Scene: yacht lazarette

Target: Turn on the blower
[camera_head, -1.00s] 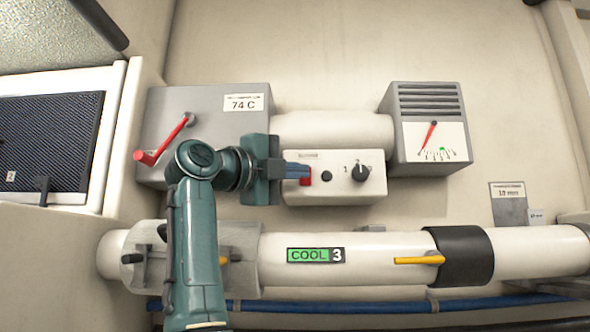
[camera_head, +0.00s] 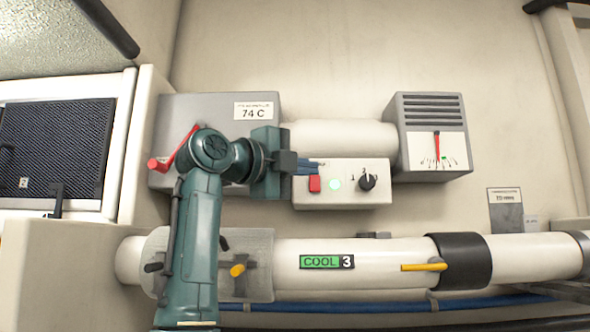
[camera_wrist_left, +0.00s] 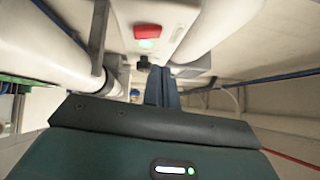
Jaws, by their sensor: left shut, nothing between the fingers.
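The white blower control box (camera_head: 343,198) is on the wall, with a red switch (camera_head: 314,183), a lit green lamp (camera_head: 335,184) and a black knob (camera_head: 367,182) marked with numbers. My left gripper (camera_head: 309,168) is shut and empty, its fingertips at the box's upper left, just above the red switch; whether they touch the box is unclear. The wrist view shows the shut fingers (camera_wrist_left: 162,88), the red switch (camera_wrist_left: 152,33) and the glowing green lamp (camera_wrist_left: 147,44). The gauge (camera_head: 436,150) has its red needle nearly upright, near a green mark. My right gripper is not in view.
A grey box labelled 74 C (camera_head: 256,111) with a red lever (camera_head: 178,152) stands behind my left arm. Below runs a white pipe (camera_head: 385,257) with a COOL 3 label (camera_head: 326,262) and yellow handles (camera_head: 424,267). A dark mesh panel (camera_head: 60,150) is at left.

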